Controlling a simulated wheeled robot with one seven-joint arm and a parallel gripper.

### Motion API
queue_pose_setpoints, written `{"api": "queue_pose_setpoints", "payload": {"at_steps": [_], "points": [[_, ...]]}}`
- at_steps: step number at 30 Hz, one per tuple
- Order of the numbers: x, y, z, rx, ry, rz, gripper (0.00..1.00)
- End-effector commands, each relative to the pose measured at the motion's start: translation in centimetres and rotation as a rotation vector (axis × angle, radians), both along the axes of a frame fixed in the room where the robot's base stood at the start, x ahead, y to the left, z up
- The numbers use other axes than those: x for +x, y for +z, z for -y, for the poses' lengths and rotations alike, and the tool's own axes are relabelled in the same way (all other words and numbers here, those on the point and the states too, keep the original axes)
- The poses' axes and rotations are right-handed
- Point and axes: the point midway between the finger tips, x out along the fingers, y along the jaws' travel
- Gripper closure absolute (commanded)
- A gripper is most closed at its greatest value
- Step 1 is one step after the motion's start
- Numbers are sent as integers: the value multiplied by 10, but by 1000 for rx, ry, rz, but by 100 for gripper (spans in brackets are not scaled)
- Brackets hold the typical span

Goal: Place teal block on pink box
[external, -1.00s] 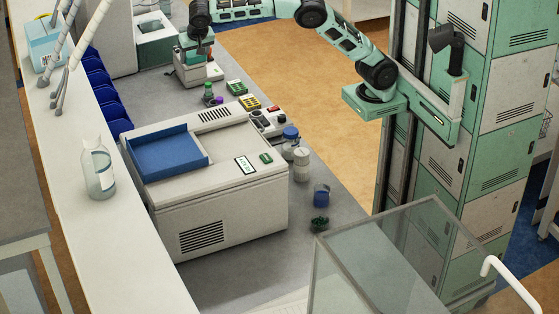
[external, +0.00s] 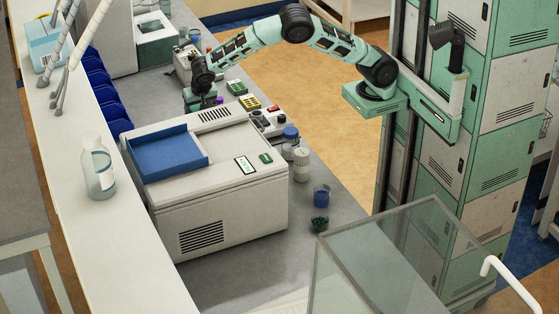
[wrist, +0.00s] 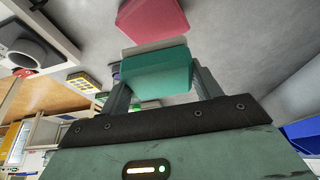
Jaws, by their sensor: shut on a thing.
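My gripper (wrist: 158,84) is shut on the teal block (wrist: 156,75), which sits between its two fingers in the wrist view. The pink box (wrist: 151,20) lies on the grey bench just beyond the block at the top of that view, partly cut off by the frame edge. A gap of grey bench may lie between them; I cannot tell the height of the block over it. In the external view my gripper (external: 198,100) is low over the bench behind the white machine. The block and the pink box cannot be made out there.
A white machine (external: 222,207) with a blue tray (external: 166,155) stands in front of my gripper. A yellow-keyed device (external: 249,103), a green device (external: 237,88) and a blue-capped bottle (external: 290,142) stand to its right. Blue bins (external: 97,83) line the left.

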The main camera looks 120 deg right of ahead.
Motion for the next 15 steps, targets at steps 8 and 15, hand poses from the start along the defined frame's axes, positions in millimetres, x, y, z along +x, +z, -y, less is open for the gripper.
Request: {"api": "queue_pose_setpoints", "payload": {"at_steps": [8,15], "points": [[0,-29,0,0,0,-1,60],[-1,-58,0,-1,0,-3,60]]}}
